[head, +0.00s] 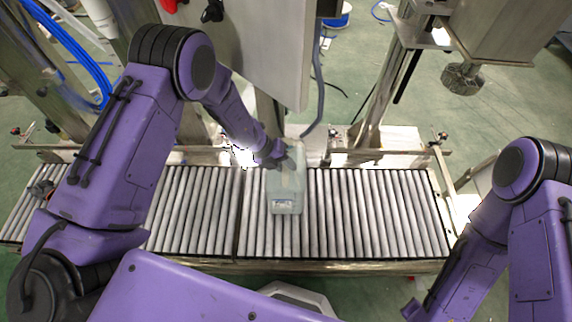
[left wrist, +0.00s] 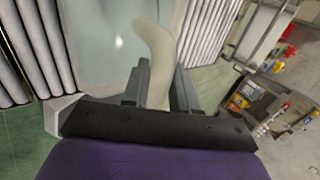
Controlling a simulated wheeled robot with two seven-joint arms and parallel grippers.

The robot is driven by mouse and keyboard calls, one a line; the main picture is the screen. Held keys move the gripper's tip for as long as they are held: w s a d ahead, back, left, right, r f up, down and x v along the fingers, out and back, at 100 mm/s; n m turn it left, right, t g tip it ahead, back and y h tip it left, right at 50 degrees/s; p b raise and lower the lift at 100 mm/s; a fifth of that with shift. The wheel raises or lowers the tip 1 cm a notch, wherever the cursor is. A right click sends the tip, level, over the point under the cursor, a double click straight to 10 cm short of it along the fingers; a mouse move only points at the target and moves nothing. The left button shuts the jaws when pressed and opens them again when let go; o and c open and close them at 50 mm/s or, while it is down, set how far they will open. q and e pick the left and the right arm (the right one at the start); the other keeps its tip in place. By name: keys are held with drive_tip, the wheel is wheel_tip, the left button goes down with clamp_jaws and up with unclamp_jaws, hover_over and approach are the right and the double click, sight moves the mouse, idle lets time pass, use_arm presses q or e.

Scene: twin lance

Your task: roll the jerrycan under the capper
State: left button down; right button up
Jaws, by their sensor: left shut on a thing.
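The pale translucent jerrycan (head: 286,200) stands on the roller conveyor (head: 345,215), near its middle, with a small label low on its near side. My left gripper (head: 278,158) reaches it from the left at its top. In the left wrist view my left gripper (left wrist: 158,88) is shut on the jerrycan's pale curved handle (left wrist: 156,45), one finger on each side. The capper's round head (head: 463,78) hangs at the upper right, to the right of the jerrycan. My right arm is at the lower right, its gripper out of the picture.
The rollers to the right of the jerrycan are clear. A steel guide rail (head: 385,153) runs along the far side of the conveyor, and a steel post (head: 378,95) rises behind it. Blue hoses (head: 85,65) hang at the upper left.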

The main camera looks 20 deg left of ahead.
idle(0.8)
use_arm(q)
drive_tip(key=c, duration=1)
unclamp_jaws()
drive_tip(key=shift+w+r, duration=0.35)
drive_tip(key=shift+r, duration=0.05)
drive_tip(key=shift+o, duration=1.1)
drive_tip(key=shift+s, duration=0.1)
drive_tip(key=shift+s+f, duration=0.1)
drive_tip(key=shift+f, duration=0.1)
drive_tip(key=v, duration=1)
drive_tip(key=shift+r, duration=0.3)
drive_tip(key=shift+a, duration=0.1)
